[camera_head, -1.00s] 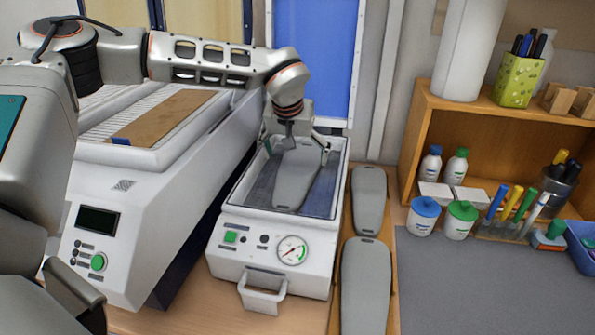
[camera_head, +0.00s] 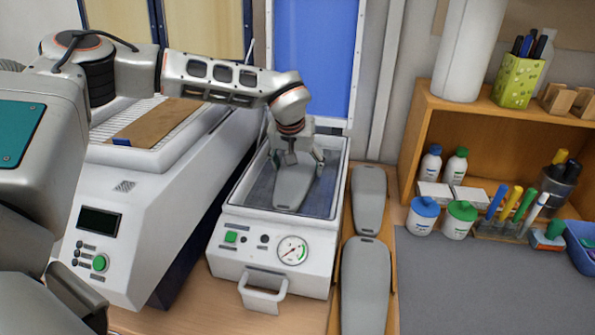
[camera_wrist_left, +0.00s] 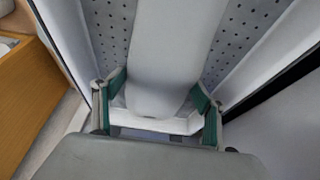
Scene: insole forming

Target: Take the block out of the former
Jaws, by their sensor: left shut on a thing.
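The grey insole-shaped block (camera_head: 291,190) lies lengthwise in the open white former (camera_head: 228,211), over its dark bed. My left gripper (camera_head: 297,162) reaches down from above into the former's far part and is shut on the block's far end. The left wrist view shows the block (camera_wrist_left: 172,45) between the two green-padded fingers (camera_wrist_left: 158,108), one on each side, above a perforated bed (camera_wrist_left: 122,25). I cannot tell whether the block still touches the bed. My right gripper is not clearly in view.
Two grey blocks lie on a wooden board right of the former, a far one (camera_head: 369,198) and a near one (camera_head: 365,285). A large white machine (camera_head: 125,230) stands left. A wooden shelf (camera_head: 413,140) with bottles and pens is at right. The grey mat (camera_head: 480,285) has free room.

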